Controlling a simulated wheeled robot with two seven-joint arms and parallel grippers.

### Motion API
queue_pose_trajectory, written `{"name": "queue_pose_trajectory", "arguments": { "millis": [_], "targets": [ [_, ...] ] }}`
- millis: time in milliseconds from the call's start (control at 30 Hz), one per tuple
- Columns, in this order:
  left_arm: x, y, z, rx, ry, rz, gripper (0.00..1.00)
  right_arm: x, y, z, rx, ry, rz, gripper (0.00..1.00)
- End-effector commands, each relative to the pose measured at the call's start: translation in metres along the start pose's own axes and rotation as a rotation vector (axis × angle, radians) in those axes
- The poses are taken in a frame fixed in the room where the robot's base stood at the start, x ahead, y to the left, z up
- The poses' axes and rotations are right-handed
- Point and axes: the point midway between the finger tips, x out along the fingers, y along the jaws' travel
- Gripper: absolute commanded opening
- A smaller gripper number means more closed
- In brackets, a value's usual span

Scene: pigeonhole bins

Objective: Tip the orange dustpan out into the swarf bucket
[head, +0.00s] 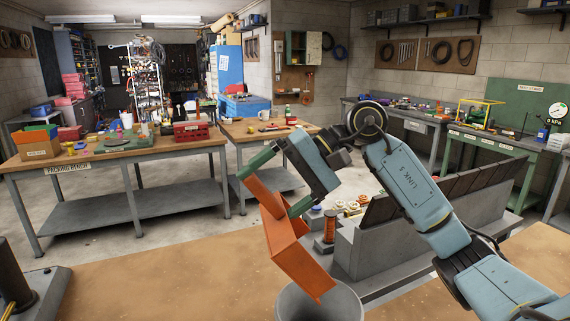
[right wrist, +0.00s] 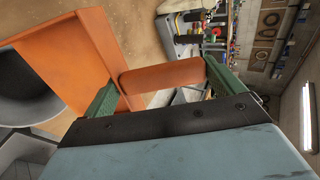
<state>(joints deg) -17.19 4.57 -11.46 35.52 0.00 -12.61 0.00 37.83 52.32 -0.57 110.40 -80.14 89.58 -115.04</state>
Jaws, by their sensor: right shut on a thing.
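The orange dustpan (head: 292,250) is in the air in the head view, tilted steeply with its wide end down. Its lower end is over the grey swarf bucket (head: 290,303) at the bottom edge, in front of part of the bucket's rim. My right gripper (head: 272,184) is shut on the dustpan's handle (head: 262,197). In the right wrist view the handle (right wrist: 160,76) lies between the green fingers, and the round bucket (right wrist: 30,92) shows at the left, beside the pan. I cannot make out any swarf in the pan or bucket. My left gripper is not in view.
A grey unit with a row of dark sloped slots (head: 440,190) stands right of the dustpan. Spools and small parts (head: 328,228) sit beside it. The brown worktop (head: 160,285) is clear left of the bucket. The packing bench (head: 110,150) is farther back.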

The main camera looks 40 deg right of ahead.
Motion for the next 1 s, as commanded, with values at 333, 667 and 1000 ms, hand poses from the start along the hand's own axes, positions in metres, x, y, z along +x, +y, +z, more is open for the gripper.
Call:
{"name": "queue_pose_trajectory", "arguments": {
  "millis": [333,667,1000],
  "targets": [
    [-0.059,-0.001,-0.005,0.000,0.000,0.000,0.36,0.025,-0.007,0.001,0.000,-0.003,0.184,0.62],
    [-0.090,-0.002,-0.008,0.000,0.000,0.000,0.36,0.058,0.000,0.000,-0.004,0.000,0.388,0.62],
    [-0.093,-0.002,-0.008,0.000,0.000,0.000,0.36,0.100,0.021,0.000,-0.005,0.000,0.673,0.62]
  ]
}}
